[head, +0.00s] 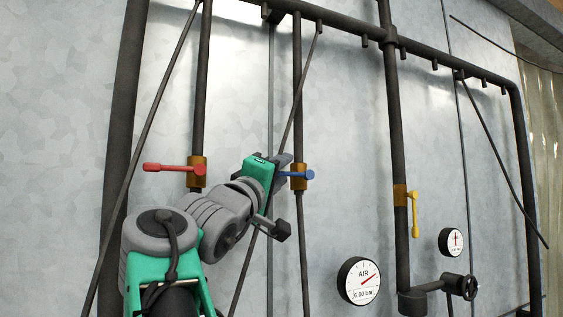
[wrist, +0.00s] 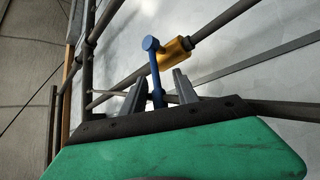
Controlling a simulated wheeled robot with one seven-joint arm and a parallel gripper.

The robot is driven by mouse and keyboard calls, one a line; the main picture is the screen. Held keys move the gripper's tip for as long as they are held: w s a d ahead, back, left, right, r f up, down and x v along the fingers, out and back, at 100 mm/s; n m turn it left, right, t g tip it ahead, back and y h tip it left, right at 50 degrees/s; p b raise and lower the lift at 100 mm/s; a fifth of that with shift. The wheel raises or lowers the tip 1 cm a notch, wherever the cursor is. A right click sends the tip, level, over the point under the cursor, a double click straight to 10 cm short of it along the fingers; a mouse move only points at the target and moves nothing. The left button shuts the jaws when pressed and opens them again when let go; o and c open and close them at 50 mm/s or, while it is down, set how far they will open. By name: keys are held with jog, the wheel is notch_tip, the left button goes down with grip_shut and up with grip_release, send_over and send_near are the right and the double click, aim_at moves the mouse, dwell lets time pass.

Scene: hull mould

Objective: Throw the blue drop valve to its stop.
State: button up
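The blue drop valve has a brass body (head: 298,184) on a thin vertical pipe. Its blue lever (head: 298,174) lies level, pointing left from the pivot toward my gripper (head: 284,166). In the wrist view the blue lever (wrist: 154,66) runs from its round pivot end down between the two fingers of my gripper (wrist: 160,78). The brass body (wrist: 176,51) is just beyond. The fingers are apart, with a visible gap to the right of the lever; the lever is closer to the left finger. In the head view the gripper body partly hides the lever's end.
A red-handled valve (head: 170,168) is on the pipe to the left, its lever level. A yellow-handled valve (head: 414,213) to the right has its lever hanging down. An air gauge (head: 359,281) is below right. Slanted thin rods (head: 262,210) cross close behind my gripper.

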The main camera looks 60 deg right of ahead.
jog(key=shift+d+r, duration=0.3)
jog(key=shift+d, duration=0.3)
jog(key=shift+c, duration=0.5)
grip_shut()
dwell(0.5)
